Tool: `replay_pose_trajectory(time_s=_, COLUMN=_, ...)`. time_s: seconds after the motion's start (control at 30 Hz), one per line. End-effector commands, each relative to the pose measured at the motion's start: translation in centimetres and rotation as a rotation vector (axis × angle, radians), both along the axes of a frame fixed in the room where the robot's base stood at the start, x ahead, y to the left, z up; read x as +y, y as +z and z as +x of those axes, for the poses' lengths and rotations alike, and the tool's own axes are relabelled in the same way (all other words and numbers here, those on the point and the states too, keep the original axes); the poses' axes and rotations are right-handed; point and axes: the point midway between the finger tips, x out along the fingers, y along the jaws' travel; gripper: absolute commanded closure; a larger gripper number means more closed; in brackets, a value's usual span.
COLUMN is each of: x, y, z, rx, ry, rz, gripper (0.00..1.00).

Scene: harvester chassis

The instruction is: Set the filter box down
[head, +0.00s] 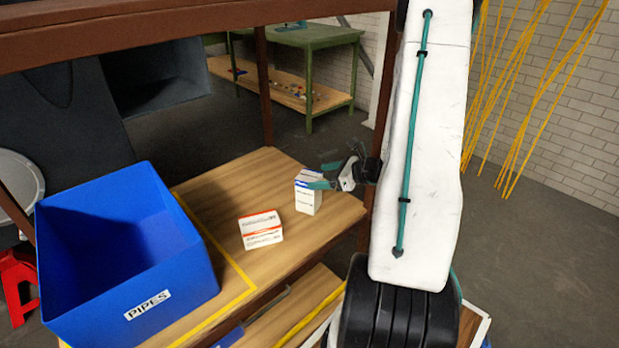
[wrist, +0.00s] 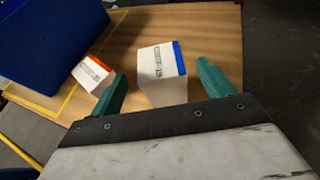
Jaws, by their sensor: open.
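A white box with a blue top edge (head: 308,195) stands upright on the wooden shelf, near its right end. A second white box, with orange-red edges (head: 261,230), lies to its left on the same shelf. Which of them is the filter box I cannot tell from the labels. My gripper (head: 322,177) is open at the blue-edged box. In the wrist view the blue-edged box (wrist: 161,72) is between and just beyond my two green fingertips (wrist: 160,82), with gaps visible on both sides. The orange-edged box (wrist: 90,73) is outside the left finger.
A blue bin labelled PIPES (head: 180,262) sits at the shelf's left, beside a yellow tape line (head: 232,263). The wooden shelf (head: 240,180) has bare room behind the boxes. A brown frame beam (head: 150,32) crosses above, with upright posts behind.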

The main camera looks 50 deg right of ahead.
Motion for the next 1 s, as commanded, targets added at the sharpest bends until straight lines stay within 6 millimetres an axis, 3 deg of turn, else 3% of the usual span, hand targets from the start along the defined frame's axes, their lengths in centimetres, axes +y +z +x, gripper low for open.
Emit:
replay_pose_trajectory(time_s=0.23, x=-1.3, y=1.6, z=-3.6, rx=0.000, ry=-0.002, rz=-0.001, gripper=0.19)
replay_pose_trajectory(time_s=0.37, x=-1.2, y=2.1, z=-4.1, rx=-0.001, ry=0.011, rz=-0.006, gripper=0.19)
replay_pose_trajectory(time_s=0.47, x=0.3, y=3.4, z=-3.5, rx=-0.005, ry=0.082, rz=-0.042, gripper=0.19)
replay_pose_trajectory(time_s=0.57, x=4.3, y=6.1, z=-2.2, rx=-0.018, ry=0.250, rz=-0.130, gripper=0.19)
replay_pose_trajectory(time_s=0.73, x=14.9, y=12.1, z=-1.7, rx=-0.059, ry=0.707, rz=-0.381, gripper=0.19)
replay_pose_trajectory(time_s=0.9, x=23.8, y=16.2, z=-4.9, rx=-0.110, ry=1.150, rz=-0.645, gripper=0.19)
replay_pose_trajectory(time_s=1.0, x=27.5, y=18.0, z=-7.7, rx=-0.144, ry=1.396, rz=-0.812, gripper=0.19)
